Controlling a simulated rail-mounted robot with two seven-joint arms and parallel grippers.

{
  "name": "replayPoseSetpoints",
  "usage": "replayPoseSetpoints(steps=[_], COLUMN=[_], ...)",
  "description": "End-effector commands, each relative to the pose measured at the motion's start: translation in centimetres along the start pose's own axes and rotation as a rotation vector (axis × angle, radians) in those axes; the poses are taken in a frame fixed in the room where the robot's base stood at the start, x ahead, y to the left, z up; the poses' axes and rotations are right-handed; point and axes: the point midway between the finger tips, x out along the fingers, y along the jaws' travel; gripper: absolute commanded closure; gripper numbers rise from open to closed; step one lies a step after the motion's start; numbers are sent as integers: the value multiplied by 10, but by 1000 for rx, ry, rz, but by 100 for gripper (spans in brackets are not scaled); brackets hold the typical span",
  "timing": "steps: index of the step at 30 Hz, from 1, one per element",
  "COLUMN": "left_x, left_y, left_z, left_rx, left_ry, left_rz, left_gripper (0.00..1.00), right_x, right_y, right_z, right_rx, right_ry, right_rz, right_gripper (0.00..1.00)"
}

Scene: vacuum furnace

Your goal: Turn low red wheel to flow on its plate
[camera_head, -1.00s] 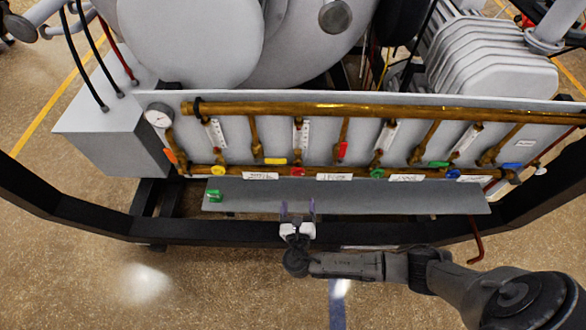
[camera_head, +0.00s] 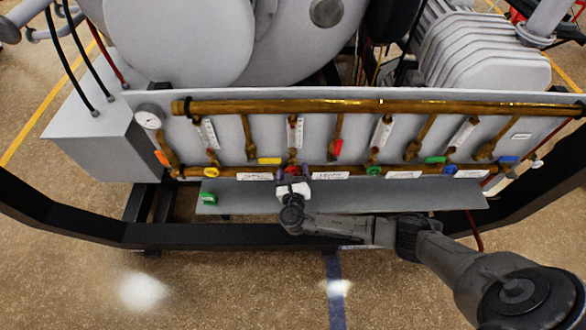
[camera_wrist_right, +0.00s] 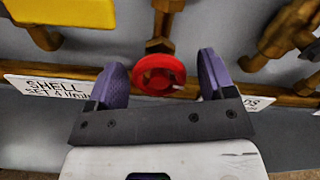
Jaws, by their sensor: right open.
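The low red wheel (camera_head: 292,168) sits on the lower brass pipe, mostly behind my right gripper in the head view. In the right wrist view the red wheel (camera_wrist_right: 160,74) shows as a round rim below a brass valve stem. My right gripper (camera_wrist_right: 163,70) is open, with one purple finger on each side of the wheel and visible gaps between. The right gripper (camera_head: 293,174) also shows in the head view, reaching up to the pipe. A white plate (camera_wrist_right: 45,88) left of the wheel reads "SHELL" and a set value in l/min. My left gripper is not in view.
A higher red handle (camera_head: 337,149) is up and right of the wheel. A yellow wheel (camera_head: 211,171) and a green wheel (camera_head: 374,170) are along the same pipe. A grey shelf (camera_head: 400,198) runs below, with a green item (camera_head: 208,198) at its left.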

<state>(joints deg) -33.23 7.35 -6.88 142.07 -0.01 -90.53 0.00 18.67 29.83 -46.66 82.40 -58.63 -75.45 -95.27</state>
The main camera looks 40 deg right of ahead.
Motion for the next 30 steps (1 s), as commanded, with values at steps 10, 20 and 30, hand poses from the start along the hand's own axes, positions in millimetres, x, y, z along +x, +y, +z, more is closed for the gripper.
replayPoseSetpoints(steps=[10, 20, 30], left_x=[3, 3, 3], left_y=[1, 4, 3], left_z=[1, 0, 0], left_rx=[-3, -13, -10], left_ry=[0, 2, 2], left_rz=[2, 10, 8], left_gripper=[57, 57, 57], right_x=[16, 16, 16], right_y=[0, 0, 0], right_z=[0, 0, 0], right_rx=[0, 0, 0], right_ry=[-1, 0, 0], right_rz=[0, 0, 0], right_gripper=[24, 34, 66])
